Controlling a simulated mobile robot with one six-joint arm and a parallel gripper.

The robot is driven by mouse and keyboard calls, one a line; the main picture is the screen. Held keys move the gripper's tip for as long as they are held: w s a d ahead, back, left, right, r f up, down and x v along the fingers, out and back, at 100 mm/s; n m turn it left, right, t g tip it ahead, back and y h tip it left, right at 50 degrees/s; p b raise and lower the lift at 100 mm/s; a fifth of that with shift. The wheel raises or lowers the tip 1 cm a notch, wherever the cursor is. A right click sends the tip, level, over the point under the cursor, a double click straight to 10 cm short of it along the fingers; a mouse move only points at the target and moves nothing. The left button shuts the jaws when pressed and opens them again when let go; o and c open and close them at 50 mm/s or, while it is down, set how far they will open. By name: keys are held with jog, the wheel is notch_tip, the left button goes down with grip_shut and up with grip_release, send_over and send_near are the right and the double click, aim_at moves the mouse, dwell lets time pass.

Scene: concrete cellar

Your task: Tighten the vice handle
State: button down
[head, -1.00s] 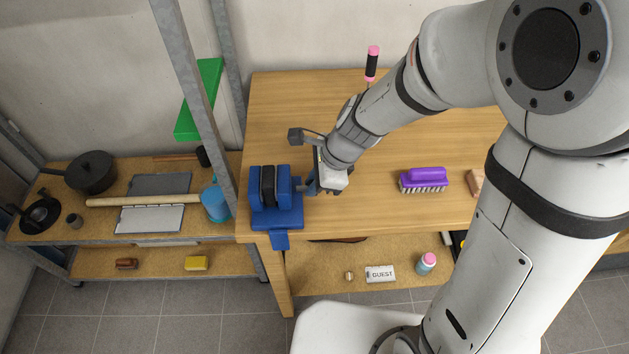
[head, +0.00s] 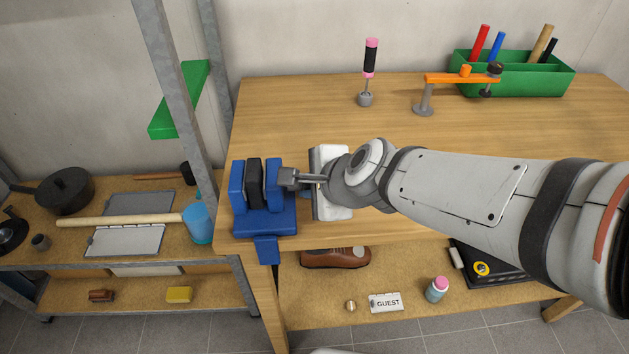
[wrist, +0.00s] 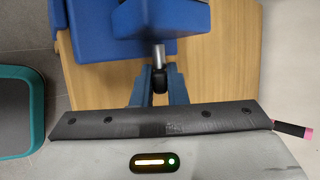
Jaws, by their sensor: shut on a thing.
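The blue vice (head: 267,222) stands at the left front corner of the wooden workbench, with a black piece (head: 255,178) between its blue jaws. My gripper (wrist: 160,88) is on the vice's right side. In the wrist view its two fingers are shut on the dark vice handle (wrist: 160,77), which sits at the end of a short metal screw (wrist: 159,56) coming out of the blue vice body (wrist: 100,28).
On the workbench (head: 300,120) stand a pink-and-black screwdriver (head: 370,58), an orange clamp (head: 455,78) and a green tool box (head: 520,78). A grey shelf post (head: 180,80) rises close left of the vice. A brown shoe (head: 335,257) lies on the lower shelf.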

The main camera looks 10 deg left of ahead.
jog(key=shift+s+f+t+b, duration=0.1)
jog(key=shift+f+t+b, duration=0.4)
jog(key=shift+b, duration=1.2)
jog(key=shift+r+t+y, duration=0.25)
jog(key=shift+t+y, duration=0.05)
jog(key=shift+r+b, duration=0.1)
jog(key=shift+b, duration=0.25)
jog(key=c, duration=1.4)
grip_release()
jog(key=shift+c, duration=0.2)
jog(key=shift+r, duration=0.1)
notch_tip(320, 180, up, 10)
jog(key=p, duration=0.8)
jog(key=shift+p, duration=0.35)
jog(key=shift+n, duration=0.3)
